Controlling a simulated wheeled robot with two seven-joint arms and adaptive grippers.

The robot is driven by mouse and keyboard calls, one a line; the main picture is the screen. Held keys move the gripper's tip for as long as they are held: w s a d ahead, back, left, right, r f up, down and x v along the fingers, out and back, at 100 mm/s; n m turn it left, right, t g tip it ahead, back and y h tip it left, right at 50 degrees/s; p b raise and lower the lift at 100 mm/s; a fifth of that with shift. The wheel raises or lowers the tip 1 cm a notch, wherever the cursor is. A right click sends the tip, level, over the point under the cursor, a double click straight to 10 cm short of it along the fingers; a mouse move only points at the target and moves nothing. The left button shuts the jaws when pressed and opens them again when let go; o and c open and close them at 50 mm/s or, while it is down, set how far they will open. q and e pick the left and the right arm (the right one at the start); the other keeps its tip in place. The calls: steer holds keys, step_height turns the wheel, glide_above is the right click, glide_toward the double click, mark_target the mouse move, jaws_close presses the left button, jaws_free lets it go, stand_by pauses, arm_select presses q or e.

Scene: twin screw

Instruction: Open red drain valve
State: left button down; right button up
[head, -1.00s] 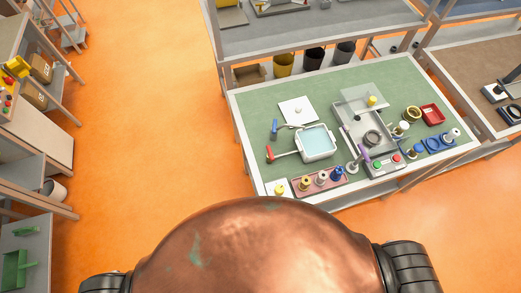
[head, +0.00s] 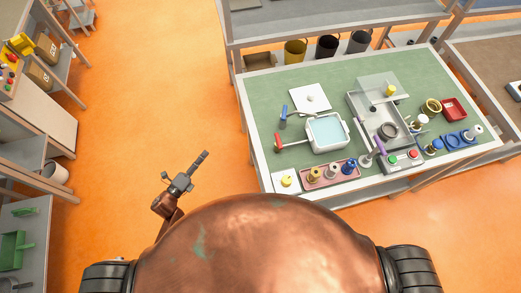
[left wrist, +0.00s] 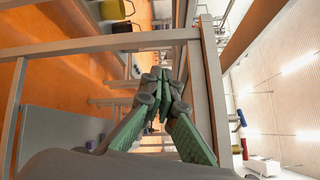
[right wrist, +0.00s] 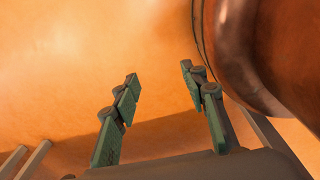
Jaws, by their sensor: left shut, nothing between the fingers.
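The red drain valve handle (head: 278,142) sticks out from the left side of a white tank (head: 343,147) holding pale blue liquid, on the green tabletop. A blue handle (head: 284,110) stands just behind it. My left gripper (head: 203,155) is shut and empty, over the orange floor left of the table, clearly apart from the red handle. Its closed fingers also show in the left wrist view (left wrist: 164,80). My right gripper (right wrist: 159,74) is open and empty in the right wrist view, over bare floor beside my copper body; the head view does not show it.
The green table (head: 262,91) also carries a pink tray of knobs (head: 320,184), a white plate (head: 296,98), a grey tray (head: 355,108) and a red box (head: 453,109). Its raised pale edge faces my left gripper. Floor left of the table is free. Shelves stand far left.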

arm_select(q)
steer(key=s+d+r+m+g+h+b, duration=0.2)
steer(key=s+d+r+m+g+h, duration=0.2)
steer(key=d+r+m+h, duration=0.65)
steer(key=m+g+y, duration=0.1)
steer(key=m+g, duration=0.6)
steer(key=m, duration=0.5)
glide_toward(279, 142)
arm_select(e)
steer(key=f, duration=0.1)
steer(key=s+f, duration=0.1)
steer(key=f, duration=0.1)
steer(key=shift+s+a+f, duration=0.2)
steer(key=shift+s, duration=0.05)
arm_select(q)
steer(key=d, duration=0.1)
steer(key=d+p, duration=0.1)
steer(key=d, duration=0.3)
steer(key=shift+s+r+p, duration=0.1)
steer(key=shift+s+p, duration=0.15)
steer(key=shift+p, duration=0.15)
steer(key=shift+w+d, duration=0.15)
steer(key=shift+d, duration=0.5)
arm_select(e)
steer(key=shift+w+d+r, duration=0.1)
steer(key=shift+w+r, duration=0.05)
steer(key=shift+r, duration=0.5)
steer(key=shift+w+d+r, duration=0.1)
steer(key=shift+r, duration=0.5)
